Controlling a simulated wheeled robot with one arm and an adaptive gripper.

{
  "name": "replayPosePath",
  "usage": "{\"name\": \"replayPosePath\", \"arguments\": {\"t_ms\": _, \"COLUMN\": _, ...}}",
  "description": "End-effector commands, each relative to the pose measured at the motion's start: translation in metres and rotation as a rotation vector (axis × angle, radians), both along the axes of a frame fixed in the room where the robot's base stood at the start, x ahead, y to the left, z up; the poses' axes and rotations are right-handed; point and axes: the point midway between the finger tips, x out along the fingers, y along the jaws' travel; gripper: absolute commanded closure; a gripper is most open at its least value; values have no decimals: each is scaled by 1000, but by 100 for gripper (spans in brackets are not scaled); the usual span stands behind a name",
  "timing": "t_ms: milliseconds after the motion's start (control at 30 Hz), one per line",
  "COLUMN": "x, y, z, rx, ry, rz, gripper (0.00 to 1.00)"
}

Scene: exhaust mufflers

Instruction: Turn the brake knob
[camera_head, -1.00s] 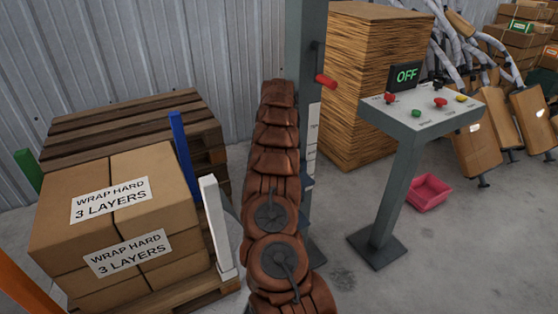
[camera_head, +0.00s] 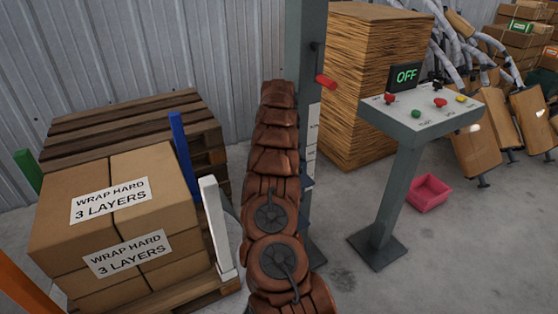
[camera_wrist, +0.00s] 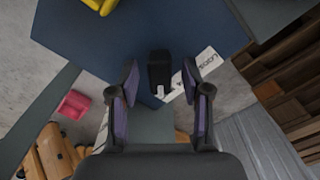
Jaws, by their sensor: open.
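In the wrist view a black block-shaped knob (camera_wrist: 160,70) with a small white mark stands on a dark blue panel (camera_wrist: 90,35). A white label (camera_wrist: 205,66) lies beside it; I cannot read its text fully. My gripper (camera_wrist: 160,97) is open, with its two fingers apart on either side and the knob seen in the gap between them, slightly ahead. I cannot tell whether either finger touches it. In the head view my gripper and this knob are hidden behind my brown-covered arm.
A control console (camera_head: 425,118) with coloured buttons and an OFF display (camera_head: 405,75) stands at right. A grey column with a red handle (camera_head: 325,82) rises behind my arm. A pink bin (camera_head: 428,192) lies on the floor.

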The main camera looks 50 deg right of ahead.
Motion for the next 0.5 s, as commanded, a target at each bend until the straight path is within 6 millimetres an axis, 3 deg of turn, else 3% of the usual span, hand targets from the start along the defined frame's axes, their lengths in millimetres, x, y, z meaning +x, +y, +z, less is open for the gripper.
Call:
{"name": "replayPosePath", "arguments": {"t_ms": 167, "x": 0, "y": 0, "z": 7, "rx": 0, "ry": 0, "rz": 0, "gripper": 52}}
{"name": "replayPosePath", "arguments": {"t_ms": 500, "x": 0, "y": -1, "z": 46, "rx": -3, "ry": -1, "rz": -1, "gripper": 52}}
